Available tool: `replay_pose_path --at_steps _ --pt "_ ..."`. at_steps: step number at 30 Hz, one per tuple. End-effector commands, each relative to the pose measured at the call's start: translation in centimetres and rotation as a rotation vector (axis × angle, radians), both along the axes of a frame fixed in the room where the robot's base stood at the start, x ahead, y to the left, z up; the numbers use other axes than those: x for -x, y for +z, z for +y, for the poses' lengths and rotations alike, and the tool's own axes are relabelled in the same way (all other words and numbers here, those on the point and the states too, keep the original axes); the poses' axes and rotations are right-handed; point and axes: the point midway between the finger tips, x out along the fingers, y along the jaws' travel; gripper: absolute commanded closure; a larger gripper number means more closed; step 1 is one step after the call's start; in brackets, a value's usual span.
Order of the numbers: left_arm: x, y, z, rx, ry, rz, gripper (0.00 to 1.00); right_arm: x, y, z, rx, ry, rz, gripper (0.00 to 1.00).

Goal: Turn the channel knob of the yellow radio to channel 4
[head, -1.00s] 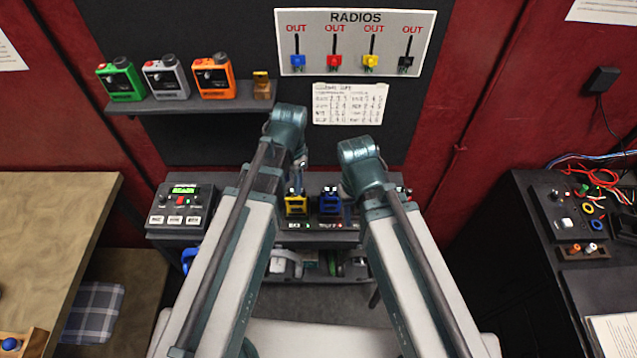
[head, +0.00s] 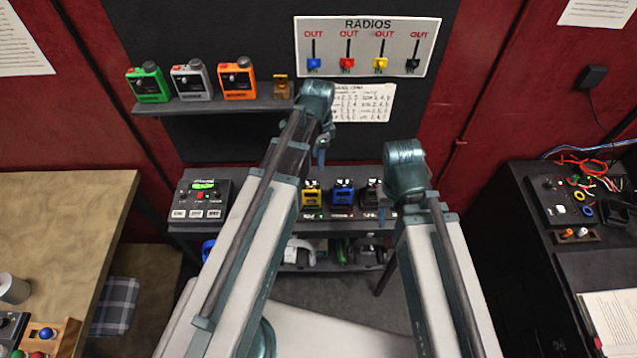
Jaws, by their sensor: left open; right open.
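The yellow radio (head: 311,199) stands upright in the row on the dark bench at the back, partly beside my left forearm. Dark parts show on its top, but the channel knob and its setting are too small to read. My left gripper (head: 321,156) hangs below its wrist, above and slightly behind the yellow radio in the picture, open and holding nothing I can see. My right gripper (head: 384,213) is below its wrist, to the right near the black radio; it is open, with its fingers small and partly hidden.
A blue radio (head: 343,199) and a black radio (head: 371,195) stand right of the yellow one. A console with a green display (head: 203,198) is at the left. Green, grey and orange radios sit on the wall shelf (head: 215,105). A RADIOS panel (head: 367,45) hangs above.

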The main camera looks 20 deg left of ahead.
Motion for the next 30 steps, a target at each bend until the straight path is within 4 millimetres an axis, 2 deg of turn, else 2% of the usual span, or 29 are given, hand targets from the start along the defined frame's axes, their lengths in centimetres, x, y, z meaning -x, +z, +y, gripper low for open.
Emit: replay_pose_path --at_steps 1,21,25,30 --pt "0.0 -1.1 0.0 0.0 0.0 0.0 0.5 0.0 -1.1 0.0 0.0 0.001 0.0 0.5" --pt "-0.2 -10.6 0.1 0.0 0.001 0.0 0.5 -0.1 -10.6 0.0 0.001 0.004 -0.003 0.5" --pt "-0.2 -11.9 0.1 0.0 0.001 0.0 0.5 -0.1 -11.9 0.0 0.001 0.008 -0.003 0.5" --pt "-0.2 -12.3 0.1 0.0 0.001 0.0 0.5 -0.1 -12.3 0.0 0.002 0.01 -0.003 0.5"
